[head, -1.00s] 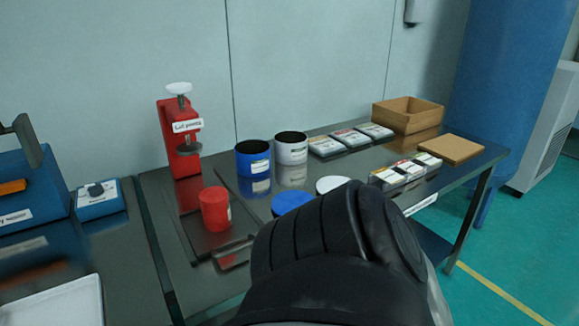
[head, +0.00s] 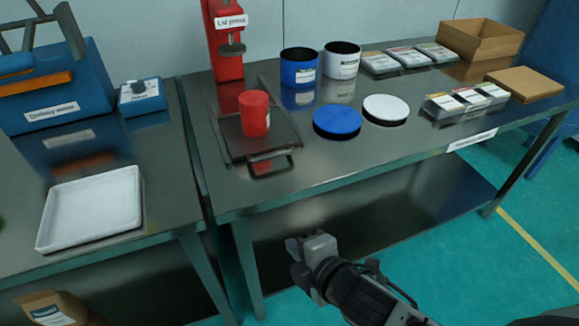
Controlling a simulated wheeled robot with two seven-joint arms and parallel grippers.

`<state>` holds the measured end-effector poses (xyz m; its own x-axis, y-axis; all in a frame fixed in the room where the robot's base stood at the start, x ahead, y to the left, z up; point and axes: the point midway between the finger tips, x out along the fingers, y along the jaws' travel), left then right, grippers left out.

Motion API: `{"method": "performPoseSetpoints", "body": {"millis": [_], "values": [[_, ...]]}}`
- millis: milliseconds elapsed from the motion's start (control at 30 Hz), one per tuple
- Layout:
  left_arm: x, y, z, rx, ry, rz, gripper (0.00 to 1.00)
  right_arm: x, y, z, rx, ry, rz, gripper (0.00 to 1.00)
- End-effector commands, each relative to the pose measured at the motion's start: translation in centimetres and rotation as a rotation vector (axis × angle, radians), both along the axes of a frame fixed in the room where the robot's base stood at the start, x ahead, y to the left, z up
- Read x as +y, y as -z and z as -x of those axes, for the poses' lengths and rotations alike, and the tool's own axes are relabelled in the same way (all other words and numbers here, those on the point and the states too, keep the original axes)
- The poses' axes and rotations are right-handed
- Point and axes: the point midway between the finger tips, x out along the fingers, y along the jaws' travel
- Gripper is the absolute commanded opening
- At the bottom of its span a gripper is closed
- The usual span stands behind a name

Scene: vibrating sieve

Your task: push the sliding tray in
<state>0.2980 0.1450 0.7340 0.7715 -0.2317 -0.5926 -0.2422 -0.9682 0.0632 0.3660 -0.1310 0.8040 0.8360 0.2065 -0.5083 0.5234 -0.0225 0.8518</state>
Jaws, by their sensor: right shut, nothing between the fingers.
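The sliding tray (head: 228,138) is a dark flat plate with a handle (head: 270,166) at its front edge. It lies on the right table in front of the red press (head: 226,48), and its handle end is near the table's front edge. A red cup (head: 254,113) stands upright on the tray. My right gripper (head: 296,250) is shut and empty. It is in front of the table, lower in the picture than the tray handle and apart from it. My left gripper is not in view.
Blue (head: 337,120) and white (head: 385,108) lids lie right of the tray, with blue (head: 299,68) and white (head: 341,61) containers behind. Small packs (head: 466,99) and a cardboard box (head: 480,38) are further right. A white tray (head: 90,208) and blue machine (head: 50,85) are on the left table.

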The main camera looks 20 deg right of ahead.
Motion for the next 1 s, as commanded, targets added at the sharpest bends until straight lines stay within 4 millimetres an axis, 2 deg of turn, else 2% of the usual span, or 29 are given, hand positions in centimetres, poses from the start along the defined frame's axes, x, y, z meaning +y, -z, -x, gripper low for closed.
{"method": "performPoseSetpoints", "body": {"millis": [33,100,200,300,400,567,667,1000], "values": [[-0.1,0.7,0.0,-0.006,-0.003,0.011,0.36,-0.3,-0.8,-1.2,-0.101,-0.117,0.24,0.0],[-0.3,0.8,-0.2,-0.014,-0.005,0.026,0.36,-0.8,-2.5,-2.2,-0.216,-0.244,0.564,0.0],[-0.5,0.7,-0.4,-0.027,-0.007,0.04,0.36,-1.6,-4.8,-3.2,-0.342,-0.366,0.969,0.0],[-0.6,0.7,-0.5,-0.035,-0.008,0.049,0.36,-2.3,-6.6,-3.7,-0.419,-0.432,1.27,0.0],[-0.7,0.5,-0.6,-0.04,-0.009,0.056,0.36,-2.8,-7.8,-4.0,-0.454,-0.462,1.456,0.0],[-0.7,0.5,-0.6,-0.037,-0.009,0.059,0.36,-3.0,-8.3,-4.8,-0.467,-0.473,1.55,0.0],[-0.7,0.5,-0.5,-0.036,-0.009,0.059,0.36,-2.9,-8.0,-6.3,-0.467,-0.473,1.549,0.0],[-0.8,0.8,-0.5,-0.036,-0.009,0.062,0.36,-2.5,-6.5,-13.3,-0.466,-0.472,1.545,0.0]]}}
